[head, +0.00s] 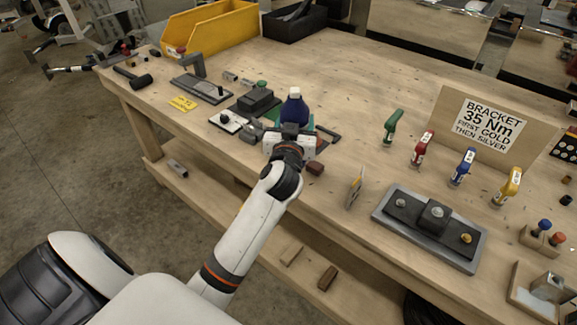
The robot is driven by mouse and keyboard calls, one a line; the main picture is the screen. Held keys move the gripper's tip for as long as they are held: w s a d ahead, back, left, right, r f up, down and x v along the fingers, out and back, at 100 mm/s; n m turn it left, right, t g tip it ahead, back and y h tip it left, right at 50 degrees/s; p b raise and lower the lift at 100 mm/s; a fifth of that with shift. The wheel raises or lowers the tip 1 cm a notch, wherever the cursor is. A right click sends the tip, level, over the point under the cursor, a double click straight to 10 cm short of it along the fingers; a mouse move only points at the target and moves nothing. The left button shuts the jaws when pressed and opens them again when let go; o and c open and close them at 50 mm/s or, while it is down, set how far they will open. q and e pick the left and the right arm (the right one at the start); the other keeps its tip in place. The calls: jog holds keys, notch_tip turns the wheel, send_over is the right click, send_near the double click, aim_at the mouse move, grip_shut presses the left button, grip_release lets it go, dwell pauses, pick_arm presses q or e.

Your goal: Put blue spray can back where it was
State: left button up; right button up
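The blue spray can (294,108), with a pale top, stands upright on the wooden bench near its middle. A teal-green patch shows beside its base. My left gripper (293,129) is at the near side of the can, low down, and its body hides the can's lower part. The fingers are dark and small here, so I cannot tell whether they are closed on the can or only beside it. My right gripper is out of view.
A black block (258,101) and grey parts lie left of the can. The bench's back middle is clear.

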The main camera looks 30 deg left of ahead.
pick_arm(q)
jog(key=w+a+r+n+g+y, duration=0.1)
jog(key=w+a+r+y, duration=0.1)
jog(key=w+a+r, duration=0.2)
notch_tip(320, 180, down, 9)
jog(key=shift+w+a, duration=0.2)
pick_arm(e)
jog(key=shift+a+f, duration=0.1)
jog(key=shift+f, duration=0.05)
pick_arm(q)
jog(key=shift+f, duration=0.15)
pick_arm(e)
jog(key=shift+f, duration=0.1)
pick_arm(q)
jog(key=shift+f+b, duration=0.25)
jog(key=shift+b, duration=0.25)
jog(key=o, duration=0.9)
jog(key=shift+f, duration=0.1)
jog(key=o, duration=0.4)
jog(key=shift+o, duration=0.2)
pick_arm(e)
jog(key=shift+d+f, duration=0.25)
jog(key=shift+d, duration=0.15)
